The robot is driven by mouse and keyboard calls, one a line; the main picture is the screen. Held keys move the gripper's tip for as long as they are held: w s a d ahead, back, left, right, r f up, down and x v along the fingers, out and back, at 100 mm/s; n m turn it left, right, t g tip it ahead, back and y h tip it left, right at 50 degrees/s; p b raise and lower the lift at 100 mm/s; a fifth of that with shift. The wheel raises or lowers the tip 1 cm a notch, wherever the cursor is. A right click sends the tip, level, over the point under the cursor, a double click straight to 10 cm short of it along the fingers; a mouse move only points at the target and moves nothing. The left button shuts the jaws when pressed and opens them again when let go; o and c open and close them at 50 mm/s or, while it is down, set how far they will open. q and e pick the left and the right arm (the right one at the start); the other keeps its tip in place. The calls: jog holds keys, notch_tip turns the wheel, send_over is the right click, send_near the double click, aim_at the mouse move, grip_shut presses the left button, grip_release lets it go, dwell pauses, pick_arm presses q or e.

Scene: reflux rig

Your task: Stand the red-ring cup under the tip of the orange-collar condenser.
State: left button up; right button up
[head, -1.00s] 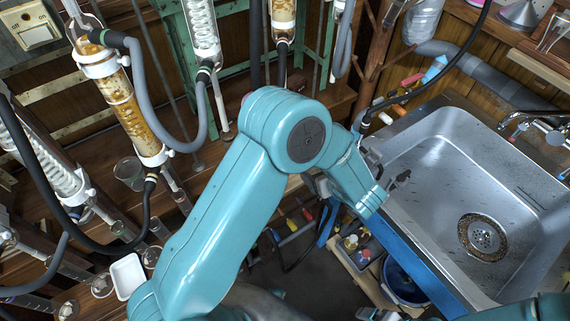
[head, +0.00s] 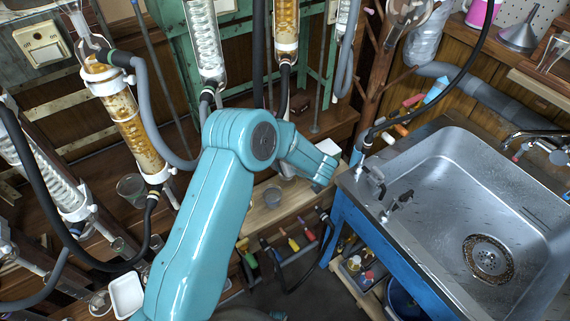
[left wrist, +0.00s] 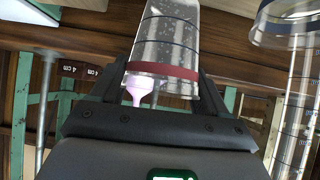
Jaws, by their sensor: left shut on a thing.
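In the left wrist view, the clear cup with the red ring (left wrist: 164,71) stands between the fingers of my left gripper (left wrist: 162,80), which is shut on it. In the head view my left arm hides this gripper and the cup. An amber condenser (head: 131,118) hangs at the left. Another amber one (head: 286,25) and clear coil condensers (head: 207,45) hang at the top. I cannot make out for certain which one has the orange collar. My right gripper is not in view.
A steel sink (head: 450,190) fills the right. Several vessels and a white tray (head: 126,296) stand at lower left. Grey and black hoses hang among the condensers. A marked glass tube (left wrist: 295,110) is close at right.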

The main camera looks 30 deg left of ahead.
pick_arm(q)
jog(key=shift+f, duration=1.5)
jog(key=shift+s+f, duration=0.1)
jog(key=o, duration=1.1)
jog(key=shift+f, duration=0.1)
jog(key=shift+r, duration=0.35)
jog(key=v, duration=1.2)
jog(key=s+d+f+m+t+h, duration=0.1)
jog(key=s+d+f+m+h, duration=0.15)
jog(key=f, duration=0.25)
jog(key=s+d+f+m+t+h, duration=0.1)
jog(key=d+f+m+h, duration=0.1)
jog(key=f+m+h, duration=0.3)
jog(key=s+d+f+m+g+h, duration=0.2)
jog(key=s+d, duration=0.3)
jog(key=s, duration=0.5)
jog(key=s+d+f+m+g+h, duration=0.2)
jog(key=s+d+f+g+h, duration=0.2)
jog(key=s, duration=0.7)
jog(key=shift+s+d+f+p, duration=0.2)
jog(key=shift+s+d+p, duration=0.15)
jog(key=shift+d, duration=0.35)
